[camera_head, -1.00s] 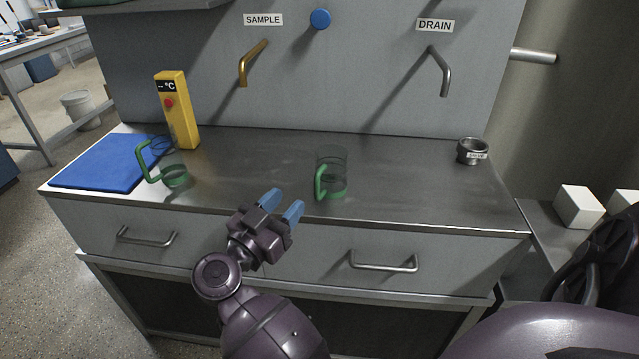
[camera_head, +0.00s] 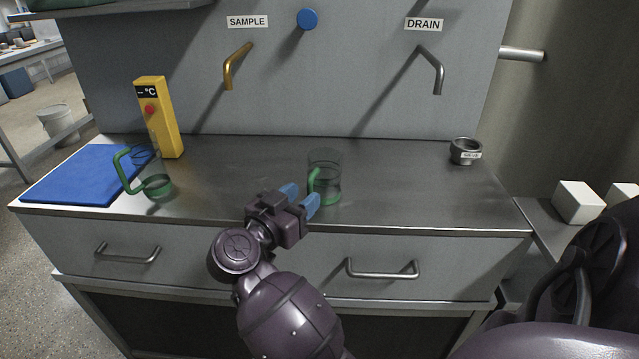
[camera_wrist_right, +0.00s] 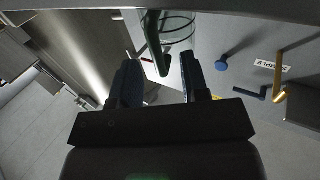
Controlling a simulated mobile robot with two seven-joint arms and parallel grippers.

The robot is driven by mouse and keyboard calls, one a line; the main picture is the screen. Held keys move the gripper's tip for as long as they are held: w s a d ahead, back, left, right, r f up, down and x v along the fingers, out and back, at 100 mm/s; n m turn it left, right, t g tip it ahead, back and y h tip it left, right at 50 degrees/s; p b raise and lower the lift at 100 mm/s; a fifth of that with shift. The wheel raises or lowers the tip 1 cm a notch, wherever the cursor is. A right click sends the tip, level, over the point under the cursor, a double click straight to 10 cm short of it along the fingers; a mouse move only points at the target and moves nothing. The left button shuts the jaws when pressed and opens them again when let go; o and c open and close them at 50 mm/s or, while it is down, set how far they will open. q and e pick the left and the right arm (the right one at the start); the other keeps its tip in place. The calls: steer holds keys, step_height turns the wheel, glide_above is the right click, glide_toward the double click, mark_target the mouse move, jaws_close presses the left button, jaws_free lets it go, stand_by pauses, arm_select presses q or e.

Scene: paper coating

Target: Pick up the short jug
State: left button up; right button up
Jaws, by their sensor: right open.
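A clear jug with a green handle and green base (camera_head: 329,183) stands upright near the middle of the steel counter and looks the shorter of two. A similar clear jug with a green handle (camera_head: 157,187) stands at the left by the blue mat. My right gripper (camera_head: 302,196) is open just in front of and left of the middle jug, its blue fingers near the handle. In the right wrist view, a green handle (camera_wrist_right: 153,42) appears between the open fingertips (camera_wrist_right: 162,62); I cannot tell whether they touch it. My left gripper is not in view.
A blue mat (camera_head: 70,182) lies at the counter's left, with a yellow temperature device (camera_head: 158,118) behind it. A small dark cup (camera_head: 465,150) stands at the right. SAMPLE (camera_head: 236,66) and DRAIN spouts (camera_head: 434,70) stick out from the back panel. Drawer handles line the front.

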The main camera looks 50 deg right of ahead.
mark_target(308, 194)
steer(key=shift+w+d+f, duration=0.1)
steer(key=shift+d+f, duration=0.05)
steer(key=shift+d, duration=0.45)
steer(key=shift+d+f, duration=0.1)
steer(key=shift+d, duration=0.45)
steer(key=shift+w+d+r+b, duration=0.1)
steer(key=shift+d+r+b, duration=0.1)
steer(key=shift+d+b, duration=0.15)
jaws_close()
